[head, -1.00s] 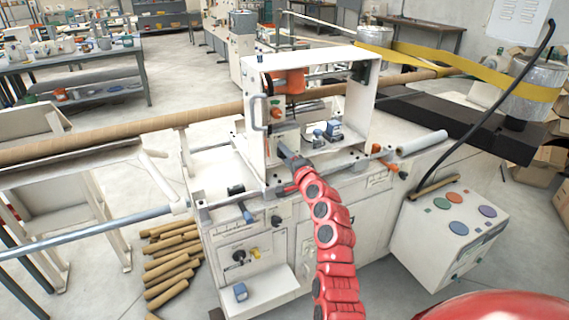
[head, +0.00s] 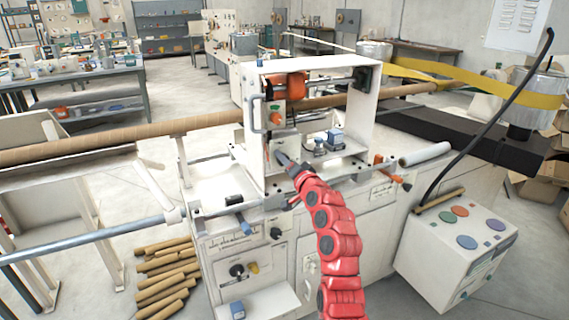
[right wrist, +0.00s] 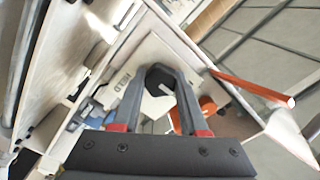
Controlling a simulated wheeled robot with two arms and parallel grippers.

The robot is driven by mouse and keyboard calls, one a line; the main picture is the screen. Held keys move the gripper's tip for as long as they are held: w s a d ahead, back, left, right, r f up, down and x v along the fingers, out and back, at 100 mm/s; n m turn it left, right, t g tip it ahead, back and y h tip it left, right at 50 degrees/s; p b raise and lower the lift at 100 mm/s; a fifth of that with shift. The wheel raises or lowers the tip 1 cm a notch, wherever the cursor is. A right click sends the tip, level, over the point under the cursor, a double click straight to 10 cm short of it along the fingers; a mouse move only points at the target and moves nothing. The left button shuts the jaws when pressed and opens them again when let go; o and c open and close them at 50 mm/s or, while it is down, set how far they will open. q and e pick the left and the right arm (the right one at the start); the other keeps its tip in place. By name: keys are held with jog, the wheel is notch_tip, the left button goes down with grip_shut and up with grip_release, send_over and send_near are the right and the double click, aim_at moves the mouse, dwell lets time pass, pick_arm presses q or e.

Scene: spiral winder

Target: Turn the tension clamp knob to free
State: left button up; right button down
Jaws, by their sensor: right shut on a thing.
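In the right wrist view a black round knob (right wrist: 158,75) sits on a pale panel (right wrist: 124,64) of the winder. A light mark shows on the knob's face. An upside-down label, seemingly "HELD", is printed beside it. My right gripper (right wrist: 163,82) is shut on the knob, one finger along each side. In the head view my right gripper (head: 280,157) reaches inside the white upright frame (head: 318,68) of the machine. The knob cannot be made out there behind the gripper. My left gripper is not in view.
Small blue-topped parts (head: 335,136) stand inside the frame, right of my gripper. An orange-handled lever (head: 393,175) sticks out at the machine's right. A long cardboard tube (head: 150,134) passes behind. A control box (head: 458,235) with coloured buttons stands at right.

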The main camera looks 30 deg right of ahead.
jog(key=shift+f, duration=0.15)
jog(key=shift+c, duration=2.2)
grip_release()
jog(key=s+a+b, duration=0.1)
jog(key=s, duration=1.6)
jog(key=shift+s, duration=0.2)
